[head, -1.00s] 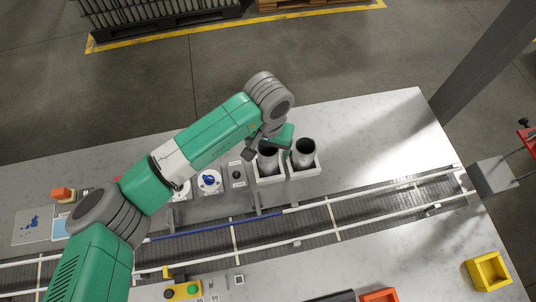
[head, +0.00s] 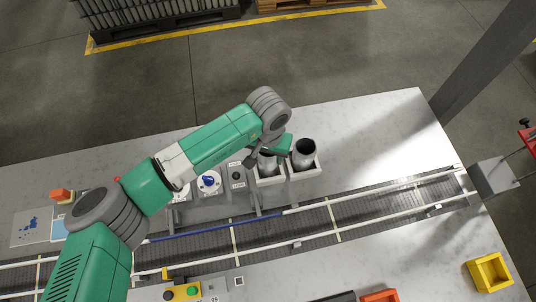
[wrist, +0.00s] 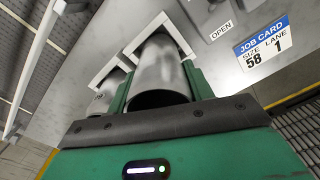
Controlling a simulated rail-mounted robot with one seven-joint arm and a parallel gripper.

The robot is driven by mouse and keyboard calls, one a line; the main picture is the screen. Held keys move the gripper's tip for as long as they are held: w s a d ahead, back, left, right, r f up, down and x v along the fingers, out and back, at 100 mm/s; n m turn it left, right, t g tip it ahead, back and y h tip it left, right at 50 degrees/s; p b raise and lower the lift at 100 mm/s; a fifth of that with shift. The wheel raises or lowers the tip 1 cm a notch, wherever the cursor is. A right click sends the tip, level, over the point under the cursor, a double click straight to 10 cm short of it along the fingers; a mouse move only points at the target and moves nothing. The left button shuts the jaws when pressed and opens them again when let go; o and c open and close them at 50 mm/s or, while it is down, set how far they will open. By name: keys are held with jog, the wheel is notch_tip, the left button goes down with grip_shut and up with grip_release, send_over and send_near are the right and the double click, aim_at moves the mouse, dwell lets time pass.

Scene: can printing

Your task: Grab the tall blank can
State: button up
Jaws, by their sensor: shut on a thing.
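Two grey metal open-topped cans stand upright side by side, each in a white square holder. My gripper (head: 270,152) is over the left holder (head: 270,182) in the head view. It is shut on the left can (head: 267,164); the wrist view shows that can (wrist: 160,72) between the green fingers, its lower end still in its holder. The gripper hides part of its rim in the head view. The right can (head: 304,152) stands free in the right holder (head: 306,172), close to the gripper; it also shows in the wrist view (wrist: 107,88). I cannot tell which can is taller.
A conveyor (head: 335,215) with white rails runs along the near side of the cans. A job card (wrist: 265,42) reads size 58, lane 1. A blue knob (head: 209,180) is left of the holders. The table (head: 385,130) to the right is clear.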

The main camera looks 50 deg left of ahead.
notch_tip(320, 180, up, 10)
jog(key=shift+p, duration=0.4)
